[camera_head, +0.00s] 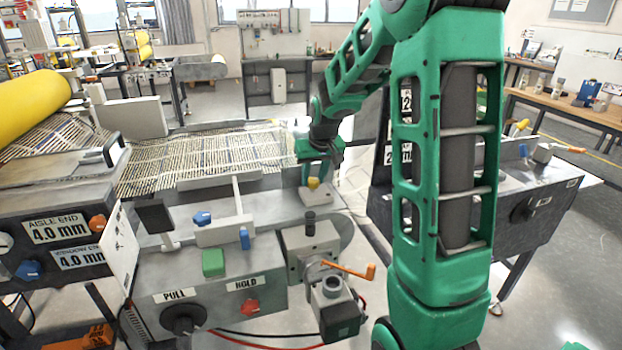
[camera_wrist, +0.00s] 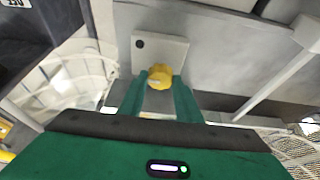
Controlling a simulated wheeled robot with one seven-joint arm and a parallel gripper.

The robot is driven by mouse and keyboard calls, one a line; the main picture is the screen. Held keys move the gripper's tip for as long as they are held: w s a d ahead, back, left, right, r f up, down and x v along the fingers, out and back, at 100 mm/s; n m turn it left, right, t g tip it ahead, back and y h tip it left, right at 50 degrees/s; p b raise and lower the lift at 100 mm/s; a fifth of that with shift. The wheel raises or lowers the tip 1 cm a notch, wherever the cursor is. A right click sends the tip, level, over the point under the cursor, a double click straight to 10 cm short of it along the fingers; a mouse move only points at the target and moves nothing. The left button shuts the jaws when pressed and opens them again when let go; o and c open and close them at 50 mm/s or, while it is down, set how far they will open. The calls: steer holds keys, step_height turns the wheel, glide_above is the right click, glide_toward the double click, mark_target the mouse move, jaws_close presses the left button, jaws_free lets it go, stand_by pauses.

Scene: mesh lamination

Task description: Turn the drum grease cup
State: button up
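The drum grease cup looks to be the yellow ribbed cap (camera_head: 313,183) on a pale block (camera_head: 318,196) at the right end of the metal bench. In the wrist view the yellow cap (camera_wrist: 160,77) sits on the grey block (camera_wrist: 172,48), which has a dark hole at one corner. My gripper (camera_head: 314,172) reaches down over the cap from above. In the wrist view its two green fingers (camera_wrist: 161,84) stand on either side of the cap, very close to it. I cannot tell whether they press on it.
A black upright post (camera_head: 310,224) and a crank with an orange handle (camera_head: 350,269) stand in front of the cap. Blue knobs (camera_head: 202,218) and a green button (camera_head: 213,262) sit to the left. Woven mesh (camera_head: 210,158) lies behind on the left.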

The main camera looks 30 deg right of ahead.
steer(key=shift+w+a+m+g+h, duration=0.15)
steer(key=shift+m+h, duration=0.1)
steer(key=shift+m, duration=0.5)
steer(key=shift+s+a+m+g+h, duration=0.1)
steer(key=shift+m+h, duration=0.2)
steer(key=shift+m, duration=0.4)
steer(key=shift+w+a+m+g+h, duration=0.15)
steer(key=shift+m+h, duration=0.1)
steer(key=shift+m, duration=0.5)
steer(key=shift+d, duration=0.1)
steer(key=o, duration=1)
steer(key=shift+s, duration=0.1)
steer(key=shift+o, duration=0.2)
steer(key=shift+r, duration=0.1)
steer(key=v, duration=1)
steer(key=shift+r, duration=0.2)
steer(key=shift+s, duration=0.1)
